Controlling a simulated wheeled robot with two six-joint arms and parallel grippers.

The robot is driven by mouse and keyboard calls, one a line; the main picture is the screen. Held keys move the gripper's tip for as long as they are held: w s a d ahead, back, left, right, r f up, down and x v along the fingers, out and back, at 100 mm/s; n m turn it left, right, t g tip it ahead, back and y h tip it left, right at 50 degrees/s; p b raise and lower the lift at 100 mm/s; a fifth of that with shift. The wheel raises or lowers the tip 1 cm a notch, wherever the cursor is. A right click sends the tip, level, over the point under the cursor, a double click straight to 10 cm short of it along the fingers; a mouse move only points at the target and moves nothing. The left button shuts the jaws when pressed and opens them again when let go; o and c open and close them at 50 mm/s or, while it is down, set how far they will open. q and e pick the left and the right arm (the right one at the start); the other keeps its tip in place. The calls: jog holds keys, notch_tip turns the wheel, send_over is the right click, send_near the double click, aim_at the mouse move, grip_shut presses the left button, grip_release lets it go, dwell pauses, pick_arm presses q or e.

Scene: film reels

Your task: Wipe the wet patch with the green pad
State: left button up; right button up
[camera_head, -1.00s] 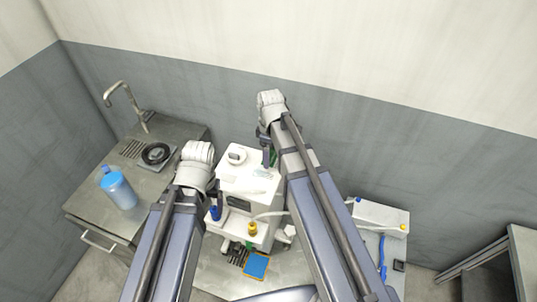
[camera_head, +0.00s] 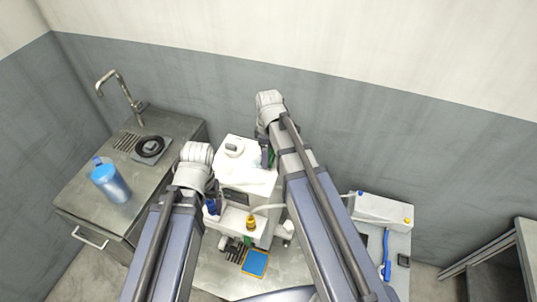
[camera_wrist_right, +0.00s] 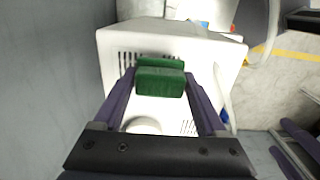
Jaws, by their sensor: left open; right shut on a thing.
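The green pad (camera_wrist_right: 160,80) sits between the fingers of my right gripper (camera_wrist_right: 160,92), over the white machine's top (camera_wrist_right: 158,108). In the head view only a sliver of the pad (camera_head: 271,157) shows beside my right gripper (camera_head: 267,158). I cannot tell whether the pad touches the top. I cannot make out the wet patch now; the arm and pad hide part of the surface. My left gripper (camera_head: 212,200) is open at the machine's left side, partly hidden by its arm.
A sink counter (camera_head: 75,190) with a blue jug (camera_head: 110,183) and a black reel (camera_head: 149,147) is at left. A round white knob (camera_head: 233,148) stands on the machine's top. A yellow-capped bottle (camera_head: 250,223) and an orange-edged blue tray (camera_head: 254,263) are in front.

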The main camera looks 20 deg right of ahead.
aim_at(250, 159)
jog(key=shift+f+b, duration=1)
jog(key=shift+b, duration=0.05)
dwell(0.4)
jog(key=shift+w+a+r, duration=0.1)
jog(key=shift+w+a, duration=0.4)
jog(key=shift+a, duration=0.15)
jog(key=shift+w+a+r, duration=0.1)
jog(key=shift+w+a, duration=0.35)
jog(key=shift+a, duration=0.2)
jog(key=shift+w+a+f, duration=0.1)
jog(key=shift+w+a, duration=0.35)
jog(key=shift+a, duration=0.25)
jog(key=shift+w+a+f, duration=0.1)
jog(key=shift+w+a, duration=0.35)
jog(key=shift+a, duration=0.2)
jog(key=shift+w+a, duration=0.1)
jog(key=shift+a, duration=0.15)
jog(key=shift+r, duration=0.15)
